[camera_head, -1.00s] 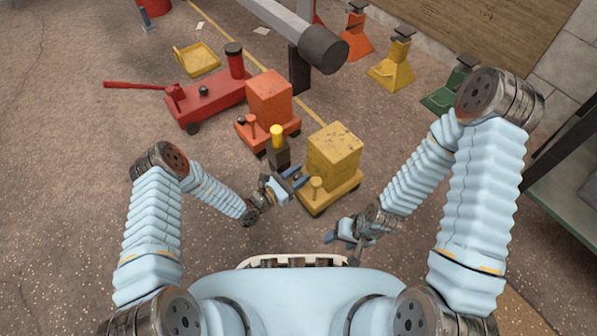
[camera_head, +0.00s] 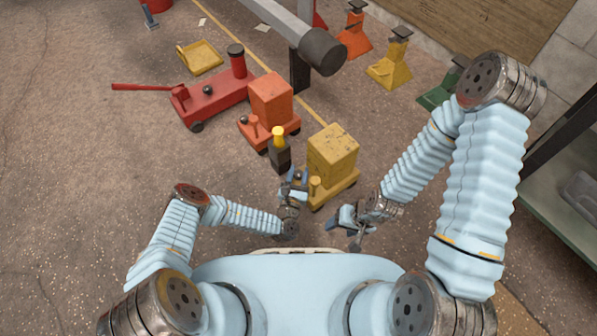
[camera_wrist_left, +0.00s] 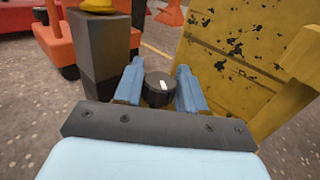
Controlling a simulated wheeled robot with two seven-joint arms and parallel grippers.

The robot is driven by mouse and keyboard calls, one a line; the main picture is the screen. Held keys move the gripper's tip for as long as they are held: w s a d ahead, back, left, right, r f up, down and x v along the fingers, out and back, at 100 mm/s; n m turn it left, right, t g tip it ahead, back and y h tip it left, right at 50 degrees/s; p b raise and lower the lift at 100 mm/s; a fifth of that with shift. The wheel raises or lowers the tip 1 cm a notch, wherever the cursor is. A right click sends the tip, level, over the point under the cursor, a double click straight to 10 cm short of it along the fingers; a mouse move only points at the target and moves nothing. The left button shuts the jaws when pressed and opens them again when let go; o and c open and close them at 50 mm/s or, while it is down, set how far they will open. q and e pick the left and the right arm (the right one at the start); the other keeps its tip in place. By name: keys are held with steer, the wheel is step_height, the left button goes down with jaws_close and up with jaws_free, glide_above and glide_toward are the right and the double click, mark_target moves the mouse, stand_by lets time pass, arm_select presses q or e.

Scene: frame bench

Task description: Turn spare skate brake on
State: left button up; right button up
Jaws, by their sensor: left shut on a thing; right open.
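My left gripper (camera_head: 297,180) is shut on a round black knob (camera_wrist_left: 159,87) with a white mark on its top. In the left wrist view the knob sits between the two blue fingers. The gripper is at the left side of the yellow skate (camera_head: 332,160), beside its small post; I cannot tell what the knob is mounted on. The orange skate (camera_head: 268,108) stands further back on the left. A dark post with a yellow top (camera_head: 279,152) stands between the skates, just beyond the gripper. My right gripper (camera_head: 350,224) is open and empty, in front of the yellow skate.
A red trolley jack (camera_head: 215,99) with a long handle stands behind left, near a yellow tray (camera_head: 200,57). Orange, yellow (camera_head: 390,70) and green stands line the back right. A grey beam end (camera_head: 322,51) overhangs the back. The floor at left is clear.

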stand_by(0.5)
arm_select(q)
steer(key=o, duration=0.9)
steer(key=shift+o, duration=0.2)
arm_select(e)
steer(key=shift+r, duration=0.1)
